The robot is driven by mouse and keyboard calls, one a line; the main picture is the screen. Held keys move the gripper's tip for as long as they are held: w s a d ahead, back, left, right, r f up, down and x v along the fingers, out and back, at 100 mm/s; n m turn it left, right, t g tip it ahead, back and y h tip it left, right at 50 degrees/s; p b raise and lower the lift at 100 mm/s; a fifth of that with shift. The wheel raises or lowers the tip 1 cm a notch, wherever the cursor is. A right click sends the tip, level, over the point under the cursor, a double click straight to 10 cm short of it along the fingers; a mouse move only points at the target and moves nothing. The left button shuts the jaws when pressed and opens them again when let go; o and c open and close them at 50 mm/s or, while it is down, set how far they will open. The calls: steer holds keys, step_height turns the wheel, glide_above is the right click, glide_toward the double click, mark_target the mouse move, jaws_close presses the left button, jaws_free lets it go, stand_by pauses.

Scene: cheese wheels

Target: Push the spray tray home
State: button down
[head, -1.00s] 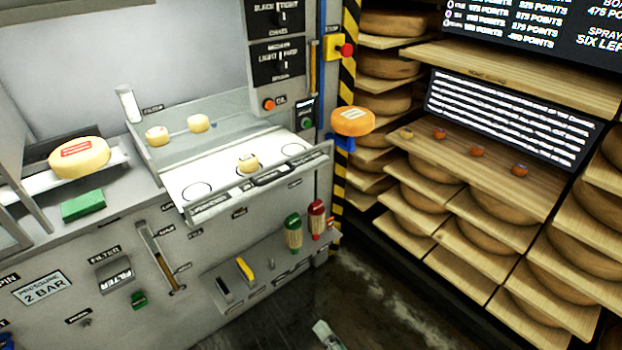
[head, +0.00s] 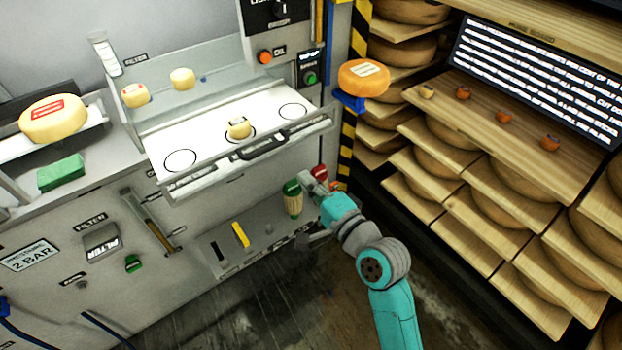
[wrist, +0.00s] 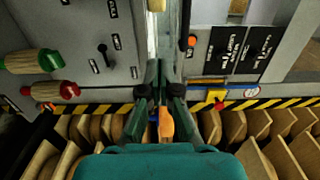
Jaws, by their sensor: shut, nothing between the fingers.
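The spray tray (head: 208,152) is a white drawer with dark circles and a dark handle (head: 265,147) on its front. It sticks out from the grey machine in the head view. A small pale cheese (head: 239,130) stands on its middle circle. My gripper (head: 308,182) is below and to the right of the tray front, close in the picture to the green-topped and red-topped handles. I cannot tell whether it touches them. In the wrist view my gripper (wrist: 161,66) has its dark fingers together, with nothing held. The tray is not clearly seen there.
An orange cheese (head: 363,77) sits on a blue bracket at the machine's right edge, beside a striped post. Wooden cheese shelves (head: 490,190) fill the right. Open floor lies below.

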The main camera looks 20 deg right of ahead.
steer(key=x, duration=1.1)
steer(key=shift+s, duration=0.1)
